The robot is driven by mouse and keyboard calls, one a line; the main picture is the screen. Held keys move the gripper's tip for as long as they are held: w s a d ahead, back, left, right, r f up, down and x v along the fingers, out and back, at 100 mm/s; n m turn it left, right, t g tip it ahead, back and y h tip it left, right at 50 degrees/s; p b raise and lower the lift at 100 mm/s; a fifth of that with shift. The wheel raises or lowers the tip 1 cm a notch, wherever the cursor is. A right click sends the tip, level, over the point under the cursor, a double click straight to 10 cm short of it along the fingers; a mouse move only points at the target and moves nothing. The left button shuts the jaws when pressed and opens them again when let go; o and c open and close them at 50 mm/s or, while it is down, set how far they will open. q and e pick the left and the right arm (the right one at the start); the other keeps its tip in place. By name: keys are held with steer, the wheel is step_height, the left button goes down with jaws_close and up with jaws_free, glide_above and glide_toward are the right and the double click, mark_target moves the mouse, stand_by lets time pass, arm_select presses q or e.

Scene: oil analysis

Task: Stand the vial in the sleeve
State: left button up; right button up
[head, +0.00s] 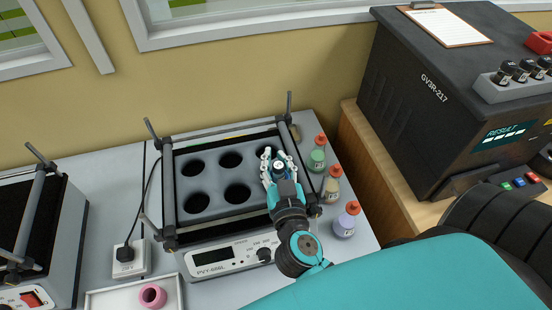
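My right gripper (279,168) is over the back right part of a grey block with several round holes (213,182), set in the shaker. The other visible holes look dark and empty. My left gripper is out of view.
The shaker (228,258) has a frame of dark bars with upright posts. Bottles with red caps (332,184) stand close on its right. A black analyser (440,80) carries several capped vials. A pink ring (152,295) lies in a white tray (112,298).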

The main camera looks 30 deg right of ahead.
steer(key=shift+o, duration=1.1)
steer(key=shift+r, duration=0.2)
steer(key=f+b+v, duration=0.1)
steer(key=b+v, duration=0.2)
steer(key=v, duration=0.9)
steer(key=shift+r, duration=0.4)
